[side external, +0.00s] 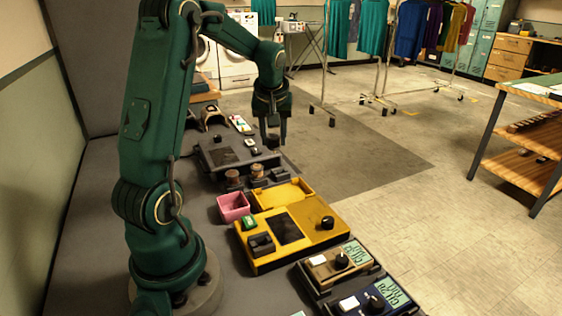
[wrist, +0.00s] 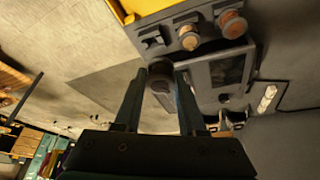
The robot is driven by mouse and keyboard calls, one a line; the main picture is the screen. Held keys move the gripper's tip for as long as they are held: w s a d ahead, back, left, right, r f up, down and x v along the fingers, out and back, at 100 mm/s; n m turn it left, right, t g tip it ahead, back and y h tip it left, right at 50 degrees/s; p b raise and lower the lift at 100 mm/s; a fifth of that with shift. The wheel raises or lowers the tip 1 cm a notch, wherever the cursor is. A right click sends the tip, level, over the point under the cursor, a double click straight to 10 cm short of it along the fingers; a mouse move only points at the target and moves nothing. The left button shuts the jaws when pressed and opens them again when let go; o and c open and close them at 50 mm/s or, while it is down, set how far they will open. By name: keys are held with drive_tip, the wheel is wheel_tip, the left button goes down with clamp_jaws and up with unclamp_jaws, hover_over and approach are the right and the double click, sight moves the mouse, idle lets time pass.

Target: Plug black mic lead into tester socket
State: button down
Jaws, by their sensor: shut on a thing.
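My gripper (side external: 273,138) is shut on a small dark round piece, which looks like the black mic lead's plug (wrist: 161,76). It holds it between the fingertips in the wrist view (wrist: 160,88), in front of the grey box's edge. The grey box with a dark panel (side external: 236,157), perhaps the tester, lies below and left of my gripper in the side view; it also shows in the wrist view (wrist: 228,72). Beside it, a grey block (wrist: 152,42) has a dark opening. I cannot tell which opening is the tester socket. The lead's cable is not clear.
Two brownish round knobs or plugs (side external: 232,177) stand near the grey box. A pink bin (side external: 233,208) and a yellow case (side external: 290,228) sit nearer the camera. Two small units with green displays (side external: 340,264) are at the front. The floor right of the bench is open.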

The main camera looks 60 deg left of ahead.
drive_tip(key=s+d+n+g, duration=0.2)
drive_tip(key=s+d+n, duration=0.15)
drive_tip(key=d, duration=0.25)
drive_tip(key=s+d+n+g, duration=0.1)
drive_tip(key=s+d+n, duration=0.1)
drive_tip(key=d+n, duration=0.3)
drive_tip(key=r+m, duration=0.1)
drive_tip(key=m, duration=0.1)
hover_over(258, 237)
drive_tip(key=d, duration=0.1)
drive_tip(key=shift+n, duration=0.35)
drive_tip(key=shift+w+d+f, duration=0.1)
drive_tip(key=shift+f, duration=1.1)
drive_tip(key=shift+d+f, duration=0.1)
drive_tip(key=shift+f, duration=1.1)
drive_tip(key=shift+f+y, duration=0.3)
drive_tip(key=shift+f, duration=0.7)
drive_tip(key=shift+c, duration=2)
unclamp_jaws()
